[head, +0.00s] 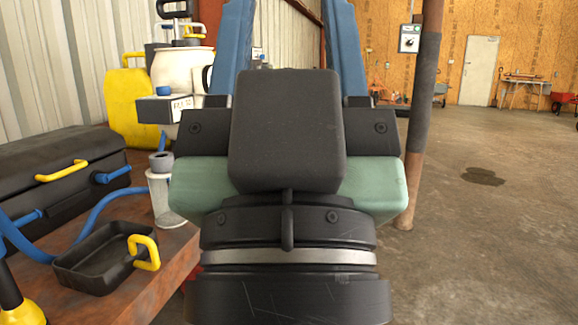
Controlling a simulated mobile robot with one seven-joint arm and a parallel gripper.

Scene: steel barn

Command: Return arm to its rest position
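My gripper (288,22) is large in the centre of the head view, seen from behind, with its black and green body nearest me. Its two blue fingers point up and away, spread apart, and run off the top edge, so their tips are out of the picture. Barn wall shows in the gap between them. I see nothing held in the visible part. The black block on the gripper body hides what lies straight behind it.
At left, a rusty bench (158,268) carries a black toolbox (60,160), a black tray (95,262), a yellow can (125,105) and a white container (180,68). A post (420,110) stands close right of my gripper. Concrete floor (490,230) is open farther right.

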